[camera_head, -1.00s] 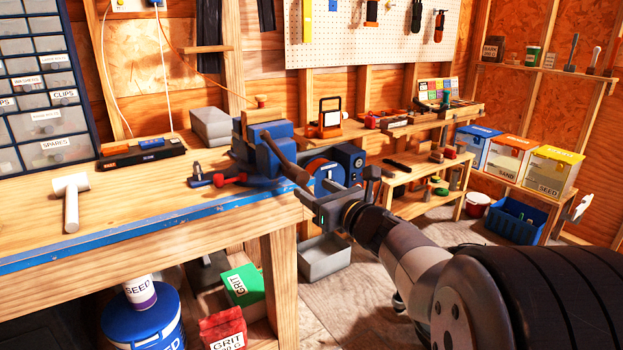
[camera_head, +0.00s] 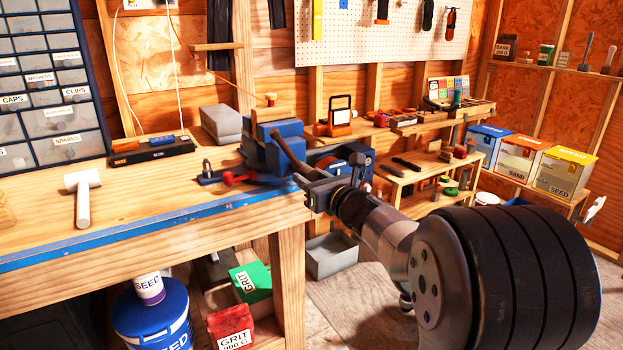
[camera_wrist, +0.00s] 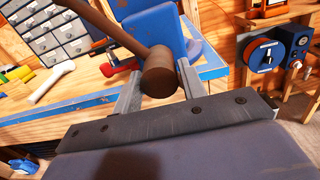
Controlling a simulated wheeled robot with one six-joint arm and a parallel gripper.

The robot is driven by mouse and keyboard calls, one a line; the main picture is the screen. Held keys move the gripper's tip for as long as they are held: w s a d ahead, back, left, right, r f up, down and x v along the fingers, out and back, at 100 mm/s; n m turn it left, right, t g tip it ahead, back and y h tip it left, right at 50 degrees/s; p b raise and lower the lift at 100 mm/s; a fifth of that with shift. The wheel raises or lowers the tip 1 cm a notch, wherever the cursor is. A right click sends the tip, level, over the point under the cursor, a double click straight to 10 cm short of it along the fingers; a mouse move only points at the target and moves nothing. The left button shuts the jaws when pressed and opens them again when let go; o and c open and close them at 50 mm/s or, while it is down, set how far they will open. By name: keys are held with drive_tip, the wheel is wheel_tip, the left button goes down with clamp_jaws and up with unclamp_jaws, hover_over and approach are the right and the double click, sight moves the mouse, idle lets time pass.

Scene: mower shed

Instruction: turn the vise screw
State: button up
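The blue vise (camera_head: 262,158) is mounted at the right end of the workbench, with a wooden block on top. Its dark brown handle bar (camera_head: 284,148) slants down to the right toward my gripper (camera_head: 308,176). In the wrist view the handle (camera_wrist: 103,22) ends in a round brown knob (camera_wrist: 160,75). The knob lies between the two grey fingers of my gripper (camera_wrist: 159,78), which stand apart on either side of it. I cannot tell whether either finger touches the knob. The vise screw itself is hidden behind the handle and my gripper.
The workbench (camera_head: 150,215) has a blue front edge. A white mallet (camera_head: 83,200) and a red-handled tool (camera_head: 235,178) lie on it. A blue machine with a dial (camera_wrist: 264,56) stands right of the vise. A grey bin (camera_head: 330,256) is on the floor below.

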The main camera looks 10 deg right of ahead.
drive_tip(key=c, duration=0.6)
drive_tip(key=shift+m, duration=0.3)
